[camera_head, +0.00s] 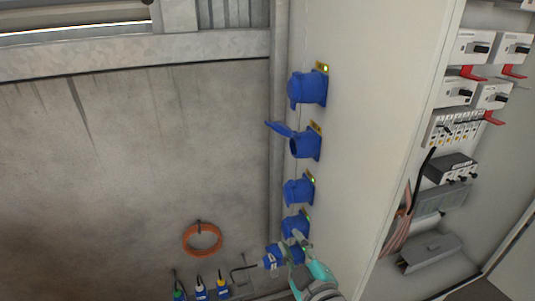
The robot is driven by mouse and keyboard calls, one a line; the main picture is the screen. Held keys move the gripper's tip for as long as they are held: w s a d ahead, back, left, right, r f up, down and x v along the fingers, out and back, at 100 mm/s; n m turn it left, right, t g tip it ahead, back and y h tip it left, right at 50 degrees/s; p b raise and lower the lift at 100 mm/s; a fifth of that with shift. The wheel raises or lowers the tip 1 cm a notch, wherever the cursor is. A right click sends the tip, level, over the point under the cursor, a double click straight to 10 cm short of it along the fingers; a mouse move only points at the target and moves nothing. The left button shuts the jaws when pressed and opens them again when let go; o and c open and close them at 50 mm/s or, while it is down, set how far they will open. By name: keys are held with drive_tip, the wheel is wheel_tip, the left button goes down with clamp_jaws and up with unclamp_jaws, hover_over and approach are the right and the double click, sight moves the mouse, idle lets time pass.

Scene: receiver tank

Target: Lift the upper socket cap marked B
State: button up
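Several blue sockets are stacked on the side of a light cabinet. The top socket (307,88) has its cap down. The second socket (304,144) has its cap (279,129) raised, sticking out to the left. The third socket (298,191) looks capped.
A grey pipe (278,120) runs up beside the sockets. The open cabinet (470,130) at right holds breakers and red levers. An orange cable coil (202,239) hangs on the concrete wall, above small coloured plugs (201,290).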

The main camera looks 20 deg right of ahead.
drive_tip(key=w+r+n, duration=0.2)
drive_tip(key=w+r, duration=0.4)
drive_tip(key=r, duration=0.5)
drive_tip(key=n+t, duration=0.1)
drive_tip(key=n, duration=0.1)
approach(268, 124)
drive_tip(key=w, duration=1.1)
drive_tip(key=shift+w+d+f, duration=0.1)
drive_tip(key=shift+d+f, duration=0.05)
drive_tip(key=shift+f, duration=0.05)
clamp_jaws()
